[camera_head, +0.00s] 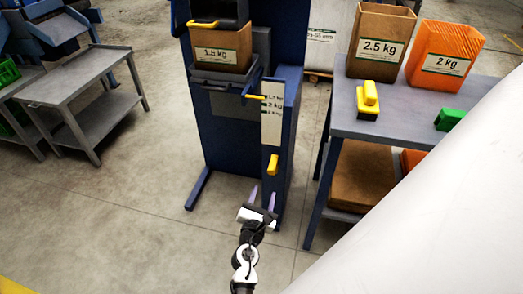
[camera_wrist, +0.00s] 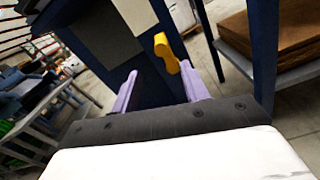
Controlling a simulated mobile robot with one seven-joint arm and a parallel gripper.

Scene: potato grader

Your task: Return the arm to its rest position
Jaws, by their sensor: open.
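My gripper (camera_head: 262,197) is in front of the blue grading machine (camera_head: 292,150), low near its right column. Its two light purple fingers stand apart with nothing between them, as the wrist view (camera_wrist: 160,88) also shows. A yellow handle (camera_head: 273,165) sits on the column just above and beyond the fingers; it also shows in the wrist view (camera_wrist: 166,54), and it looks apart from them. My arm reaches forward from the bottom of the head view.
A table (camera_head: 400,125) at right carries a 2.5 kg paper bag (camera_head: 381,40), an orange 2 kg bag (camera_head: 443,57), a yellow item (camera_head: 368,100) and a green one (camera_head: 450,119). A 1.5 kg bag (camera_head: 222,50) sits in the machine. A grey cart (camera_head: 85,82) stands left. Floor between is clear.

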